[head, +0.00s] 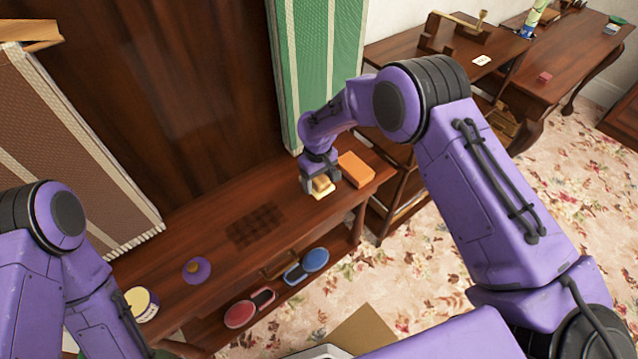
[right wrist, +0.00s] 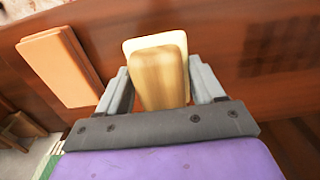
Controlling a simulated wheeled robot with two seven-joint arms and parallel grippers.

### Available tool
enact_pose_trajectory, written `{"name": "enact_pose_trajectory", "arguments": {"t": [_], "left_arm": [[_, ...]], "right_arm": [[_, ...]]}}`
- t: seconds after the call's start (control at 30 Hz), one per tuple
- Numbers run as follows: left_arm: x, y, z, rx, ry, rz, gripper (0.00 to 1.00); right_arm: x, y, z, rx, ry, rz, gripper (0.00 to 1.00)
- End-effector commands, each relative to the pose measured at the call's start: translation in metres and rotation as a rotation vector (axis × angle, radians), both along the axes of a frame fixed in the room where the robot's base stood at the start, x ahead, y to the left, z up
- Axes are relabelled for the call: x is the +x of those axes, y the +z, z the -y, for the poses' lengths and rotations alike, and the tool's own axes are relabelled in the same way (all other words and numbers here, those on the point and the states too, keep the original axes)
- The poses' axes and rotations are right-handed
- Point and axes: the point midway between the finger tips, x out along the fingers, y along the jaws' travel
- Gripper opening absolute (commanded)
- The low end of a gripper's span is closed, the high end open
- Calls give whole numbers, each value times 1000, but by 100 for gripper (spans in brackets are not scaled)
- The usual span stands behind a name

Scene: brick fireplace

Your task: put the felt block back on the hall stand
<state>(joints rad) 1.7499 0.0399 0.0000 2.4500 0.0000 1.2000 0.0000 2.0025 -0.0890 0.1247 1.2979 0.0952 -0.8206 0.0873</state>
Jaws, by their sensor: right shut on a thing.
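The felt block (head: 322,189) has a tan wooden body with a cream layer under it. My right gripper (head: 316,184) is shut on it. The block also shows between the fingers in the right wrist view (right wrist: 160,78). It is over the right part of the hall stand's dark wooden top (head: 215,222), near the front edge; I cannot tell whether it touches the wood. My left arm shows at the lower left of the head view, but its gripper is out of view.
An orange block (head: 355,169) lies just right of my right gripper. A purple round thing (head: 197,270) and a tin (head: 141,303) stand at the left. The top's middle is clear.

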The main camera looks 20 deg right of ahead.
Motion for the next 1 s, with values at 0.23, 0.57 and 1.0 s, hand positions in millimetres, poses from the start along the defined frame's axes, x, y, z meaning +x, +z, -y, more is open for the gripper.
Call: {"name": "enact_pose_trajectory", "arguments": {"t": [0.23,0.57,1.0], "left_arm": [[0,6,0,0,0,0,100],[0,2,0,0,0,0,100],[0,2,0,0,0,0,100]], "right_arm": [[3,-35,3,0,-2,-1,43],[3,-40,3,0,-2,0,43],[3,-39,3,0,-2,0,93]]}}
